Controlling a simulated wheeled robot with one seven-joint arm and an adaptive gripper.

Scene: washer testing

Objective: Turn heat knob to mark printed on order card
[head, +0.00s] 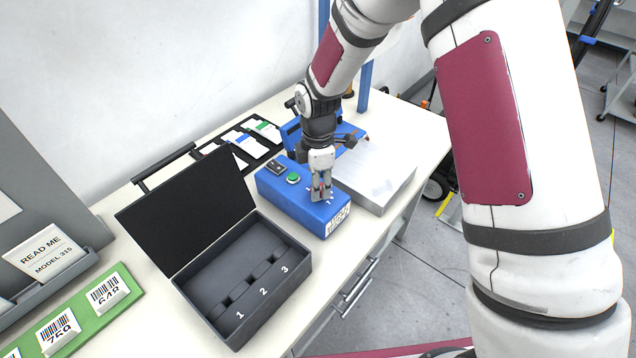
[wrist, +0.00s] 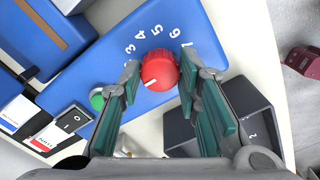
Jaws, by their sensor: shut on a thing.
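The red heat knob (wrist: 160,70) sits on the blue tester box (wrist: 150,25), ringed by printed white numbers, of which 3 to 7 are readable. The knob's white pointer line faces the lower left in the wrist view; lower numbers there are hidden by a finger. My gripper (wrist: 160,68) is shut on the knob, one finger on each side. In the head view my gripper (head: 321,190) comes down on the box top (head: 270,187) and mostly hides the knob. Several cards (head: 249,146) lie on a black rack behind the box; their print is too small to read.
A green button (head: 293,179) and a black rocker switch (head: 275,168) are left of the knob. An open dark case (head: 297,283) with slots 1 to 3 stands in front. A silver box (head: 375,175) is at right.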

